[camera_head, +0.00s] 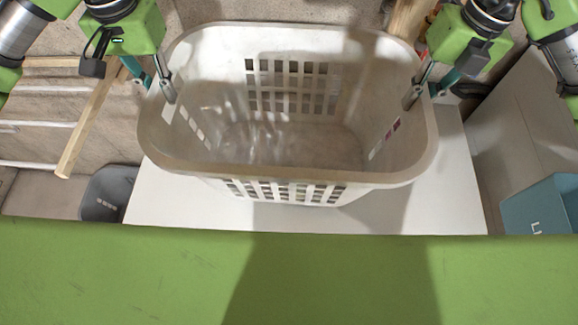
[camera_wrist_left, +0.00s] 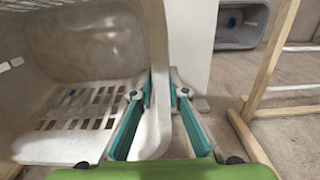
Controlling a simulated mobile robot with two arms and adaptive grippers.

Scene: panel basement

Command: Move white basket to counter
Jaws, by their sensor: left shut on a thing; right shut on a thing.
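The white basket (camera_head: 290,175) is a large open laundry basket with slotted walls, and it looks empty. It is upright in the middle of the head view, above a white surface (camera_head: 170,205); I cannot tell whether it touches it. My left gripper (camera_head: 158,88) is shut on the basket's left rim. In the left wrist view the basket wall (camera_wrist_left: 155,100) passes between the teal fingers of my left gripper (camera_wrist_left: 160,105). My right gripper (camera_head: 422,92) is shut on the right rim, with one finger inside the basket and one outside.
A wooden rack (camera_head: 92,115) with white bars stands at the left. A dark grey bin (camera_head: 105,193) lies beyond the white surface's left edge, and it also shows in the left wrist view (camera_wrist_left: 240,25). A blue box (camera_head: 545,205) is at the lower right.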

